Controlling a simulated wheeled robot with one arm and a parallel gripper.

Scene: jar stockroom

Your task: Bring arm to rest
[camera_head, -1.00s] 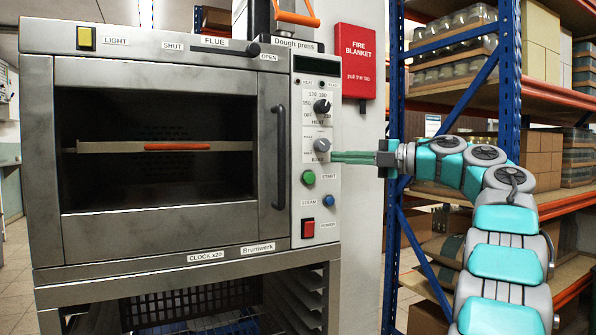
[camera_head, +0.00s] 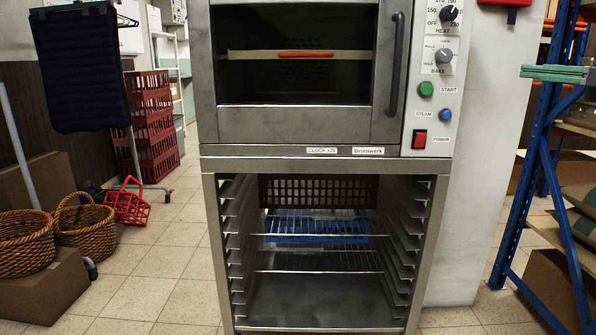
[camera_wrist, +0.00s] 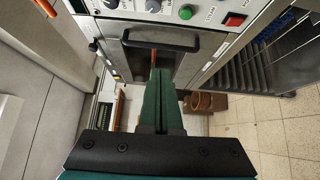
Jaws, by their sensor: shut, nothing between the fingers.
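My gripper (camera_head: 524,71) shows at the right edge of the head view, with its green fingers pointing left toward the oven. The fingers are shut together with nothing between them. The tips are right of the oven's control panel and appear apart from it. The rest of my arm is out of the head view. In the wrist view my gripper (camera_wrist: 162,72) shows its fingers together, with the oven's dark handle (camera_wrist: 160,40) beyond the tips.
The oven (camera_head: 290,125) stands on a steel rack stand (camera_head: 430,166) with wire shelves. Blue shelving (camera_head: 545,165) stands at the right, close to my arm. Wicker baskets (camera_head: 85,235) and red crates (camera_head: 155,125) are at the left. Floor between baskets and stand is clear.

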